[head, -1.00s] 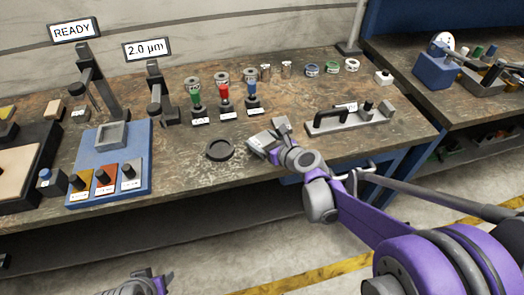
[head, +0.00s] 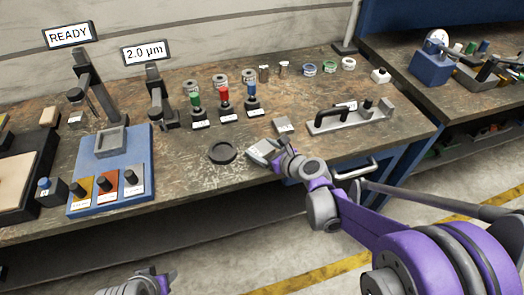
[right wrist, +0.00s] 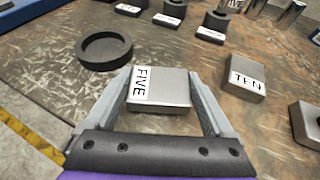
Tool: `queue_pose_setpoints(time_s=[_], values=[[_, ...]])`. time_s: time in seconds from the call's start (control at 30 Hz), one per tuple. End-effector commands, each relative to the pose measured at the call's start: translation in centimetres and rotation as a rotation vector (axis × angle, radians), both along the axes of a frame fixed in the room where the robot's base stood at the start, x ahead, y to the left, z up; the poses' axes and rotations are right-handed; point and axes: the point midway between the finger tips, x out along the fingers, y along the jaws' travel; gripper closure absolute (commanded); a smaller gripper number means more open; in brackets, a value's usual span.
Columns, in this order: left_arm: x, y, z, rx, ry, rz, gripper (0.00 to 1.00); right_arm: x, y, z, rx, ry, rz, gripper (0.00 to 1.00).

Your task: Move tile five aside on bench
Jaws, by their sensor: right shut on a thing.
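Tile five (right wrist: 168,86), a grey metal block with a white label reading FIVE, sits between the two fingers of my right gripper (right wrist: 163,92) in the right wrist view. The fingers are shut on its sides. In the head view the right gripper (head: 274,154) and tile five (head: 259,150) are at the front part of the bench (head: 185,160), right of a black ring. I cannot tell whether the tile touches the bench top. My left gripper (head: 140,284) shows only partly at the bottom left, away from the bench; its jaws are unclear.
Tile ten (right wrist: 244,76) lies just right of tile five, apart from it; it also shows in the head view (head: 284,125). The black ring (head: 222,152) is close on the left. A black-handled fixture (head: 345,117) stands to the right. Several colored-handled tools stand behind.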

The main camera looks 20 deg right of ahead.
Motion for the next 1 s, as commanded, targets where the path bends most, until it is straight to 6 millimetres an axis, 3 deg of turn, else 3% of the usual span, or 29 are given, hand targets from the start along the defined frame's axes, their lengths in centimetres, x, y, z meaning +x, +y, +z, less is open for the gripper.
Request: queue_pose_setpoints(time_s=[0.4, 0.43, 0.5, 0.83, 1.0], values=[[0.0, 0.0, -0.5, 0.0, 0.002, 0.0, 0.5, 0.0, 0.0, -1.0, 0.001, 0.0, 0.0, 1.0], [0.0, 0.0, -0.5, 0.0, 0.002, 0.0, 0.5, 0.0, 0.0, -1.1, 0.0, 0.0, 0.0, 0.11], [0.0, 0.0, -0.4, 0.0, 0.001, 0.0, 0.5, 0.0, 0.0, -1.0, 0.0, 0.0, 0.0, 0.0], [0.0, 0.0, 0.0, 0.0, 0.0, 0.0, 0.5, -0.1, -0.1, -0.4, 0.0, 0.0, -0.001, 0.0], [0.0, 0.0, 0.3, 0.0, -0.001, 0.0, 0.5, -2.5, -1.2, 0.6, -0.001, 0.0, -0.004, 0.0]])
